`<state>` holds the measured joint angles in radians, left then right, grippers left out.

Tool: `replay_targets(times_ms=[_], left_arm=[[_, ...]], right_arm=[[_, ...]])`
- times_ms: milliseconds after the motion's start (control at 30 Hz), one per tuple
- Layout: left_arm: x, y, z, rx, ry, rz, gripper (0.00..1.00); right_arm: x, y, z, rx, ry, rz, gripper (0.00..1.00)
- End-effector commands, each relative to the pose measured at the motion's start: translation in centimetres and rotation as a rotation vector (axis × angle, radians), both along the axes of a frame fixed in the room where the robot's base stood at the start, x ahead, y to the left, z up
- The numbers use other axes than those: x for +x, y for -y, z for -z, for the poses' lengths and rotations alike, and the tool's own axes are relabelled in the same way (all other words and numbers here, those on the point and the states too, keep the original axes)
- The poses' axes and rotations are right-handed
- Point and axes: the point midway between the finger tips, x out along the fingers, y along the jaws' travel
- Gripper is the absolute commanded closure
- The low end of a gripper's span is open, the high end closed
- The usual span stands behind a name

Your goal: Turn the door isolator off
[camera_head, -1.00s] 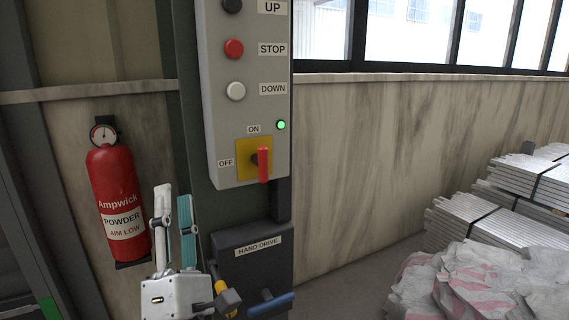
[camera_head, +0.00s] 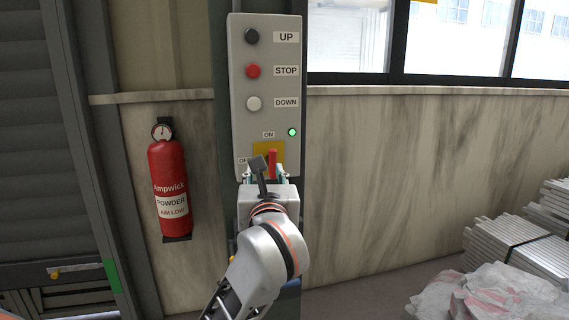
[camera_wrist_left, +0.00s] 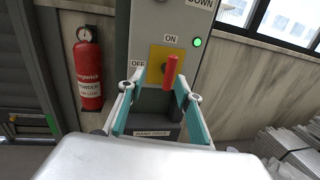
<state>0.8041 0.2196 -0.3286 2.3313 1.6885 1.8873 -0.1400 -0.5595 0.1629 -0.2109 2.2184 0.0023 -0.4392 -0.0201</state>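The door isolator is a yellow plate (camera_head: 261,150) with a red handle (camera_head: 272,163), low on a grey control box. The handle stands roughly upright, in line with the ON label (camera_head: 268,134); the OFF label is to its left, partly covered in the head view. A green lamp (camera_head: 292,132) is lit. My left gripper (camera_head: 266,174) is in front of the isolator and hides its lower part. In the left wrist view its two teal-padded fingers (camera_wrist_left: 158,98) are apart, with the red handle (camera_wrist_left: 171,72) beyond and between them. I cannot tell any contact. My right gripper is not in view.
The grey control box (camera_head: 238,85) carries UP, STOP and DOWN buttons above the isolator. A red fire extinguisher (camera_head: 169,185) hangs on the wall at left. A hand drive unit (camera_wrist_left: 152,131) is below the box. Wrapped bundles (camera_head: 500,292) and metal stacks (camera_head: 505,243) lie at right.

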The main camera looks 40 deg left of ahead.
Motion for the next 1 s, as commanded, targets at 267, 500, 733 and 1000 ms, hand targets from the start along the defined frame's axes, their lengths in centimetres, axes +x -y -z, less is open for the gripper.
replay_targets(times_ms=[267,500,733,1000], left_arm=[[1.1,0.4,-0.1,-0.056,-0.006,0.039,0.66],[3.8,-1.8,0.3,-0.052,-0.010,0.035,0.66],[6.1,-3.6,0.2,-0.054,-0.009,0.037,0.66],[6.8,-4.2,-0.2,-0.056,-0.004,0.038,0.66]], right_arm=[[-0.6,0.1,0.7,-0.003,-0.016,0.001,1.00],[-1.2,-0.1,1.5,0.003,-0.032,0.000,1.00],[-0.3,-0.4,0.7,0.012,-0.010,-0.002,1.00],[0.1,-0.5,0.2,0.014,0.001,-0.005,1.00]])
